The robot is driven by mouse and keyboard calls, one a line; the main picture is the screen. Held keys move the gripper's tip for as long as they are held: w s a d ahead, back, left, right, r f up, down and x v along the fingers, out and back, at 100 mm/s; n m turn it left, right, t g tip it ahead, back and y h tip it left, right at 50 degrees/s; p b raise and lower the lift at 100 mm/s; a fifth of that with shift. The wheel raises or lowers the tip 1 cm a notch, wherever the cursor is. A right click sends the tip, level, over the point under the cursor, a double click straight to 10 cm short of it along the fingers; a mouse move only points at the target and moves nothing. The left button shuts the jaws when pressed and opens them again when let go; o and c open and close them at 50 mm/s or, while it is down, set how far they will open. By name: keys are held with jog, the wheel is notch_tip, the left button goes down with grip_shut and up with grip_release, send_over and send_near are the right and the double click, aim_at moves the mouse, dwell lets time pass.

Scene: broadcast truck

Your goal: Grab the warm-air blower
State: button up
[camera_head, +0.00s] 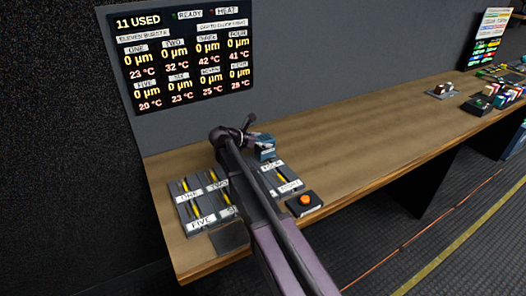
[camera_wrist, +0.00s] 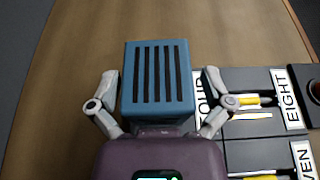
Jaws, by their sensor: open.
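The warm-air blower (camera_wrist: 158,80) looks like a blue box with dark slots across its top. It stands on the wooden bench, and in the head view the blower (camera_head: 265,148) shows partly behind my arm. My gripper (camera_wrist: 160,92) is open, with one finger on each side of the blower in the wrist view. Small gaps show between the fingers and its sides. I cannot tell how far my gripper is above the bench. In the head view my gripper (camera_head: 243,132) is mostly hidden by my own wrist.
Dark labelled trays (camera_head: 196,205) with yellow items lie close by, one labelled EIGHT (camera_wrist: 293,98) to the right. A box with an orange button (camera_head: 305,200) sits near the front edge. A readout screen (camera_head: 185,55) is on the wall. The bench's middle (camera_head: 370,125) is clear.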

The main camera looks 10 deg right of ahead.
jog(key=shift+d, duration=0.15)
dwell(0.4)
jog(key=c, duration=1.1)
